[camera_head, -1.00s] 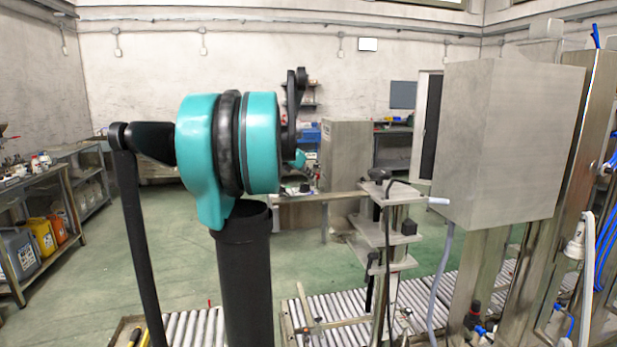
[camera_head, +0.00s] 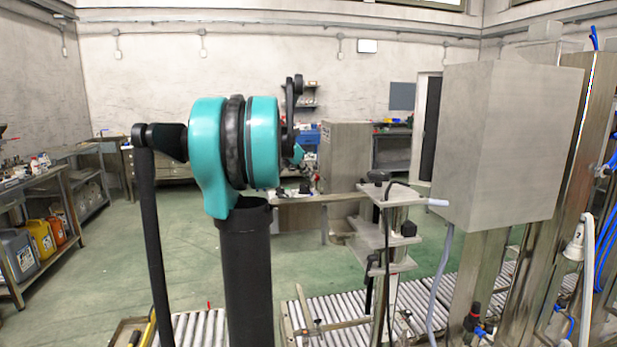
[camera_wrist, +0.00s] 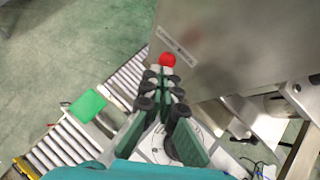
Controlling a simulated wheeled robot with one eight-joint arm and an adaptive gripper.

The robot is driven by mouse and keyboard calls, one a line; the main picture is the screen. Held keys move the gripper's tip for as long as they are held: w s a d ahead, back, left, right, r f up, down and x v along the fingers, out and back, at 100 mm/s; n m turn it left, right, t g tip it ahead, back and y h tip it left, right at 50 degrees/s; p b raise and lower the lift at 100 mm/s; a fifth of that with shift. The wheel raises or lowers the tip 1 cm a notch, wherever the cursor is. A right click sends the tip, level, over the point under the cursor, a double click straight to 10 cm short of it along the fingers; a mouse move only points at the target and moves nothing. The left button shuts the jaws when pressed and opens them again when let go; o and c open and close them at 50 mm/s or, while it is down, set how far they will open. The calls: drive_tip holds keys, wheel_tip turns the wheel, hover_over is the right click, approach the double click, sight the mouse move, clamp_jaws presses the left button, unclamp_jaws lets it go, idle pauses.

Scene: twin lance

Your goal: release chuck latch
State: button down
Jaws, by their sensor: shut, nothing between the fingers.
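My gripper (camera_wrist: 164,76) shows in the wrist view, with its dark jointed fingers drawn together and nothing between them. A round red knob (camera_wrist: 167,60) shows right at the fingertips, against a large grey metal surface. Whether the fingers touch it I cannot tell. I cannot tell for sure which part is the chuck latch. In the head view my teal and black arm stands left of a steel stand (camera_head: 388,245) with plates and black knobs.
A big grey steel cabinet (camera_head: 508,145) stands at the right, with pale and blue hoses beside it. A roller conveyor (camera_head: 420,300) runs below. Open green floor lies behind and left, with a shelf bench (camera_head: 50,215) at far left.

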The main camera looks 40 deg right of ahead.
drive_tip(key=w+g, duration=0.1)
drive_tip(key=w+d+n+g+y, duration=0.1)
drive_tip(key=w+d+g+y, duration=0.1)
drive_tip(key=shift+w, duration=0.25)
idle(0.4)
drive_tip(key=shift+s+a+f, duration=0.35)
drive_tip(key=shift+s+a, duration=0.05)
drive_tip(key=shift+s, duration=0.25)
idle(0.3)
drive_tip(key=a+f+v, duration=0.1)
drive_tip(key=a+v, duration=0.1)
drive_tip(key=v, duration=1.1)
drive_tip(key=shift+f, duration=0.2)
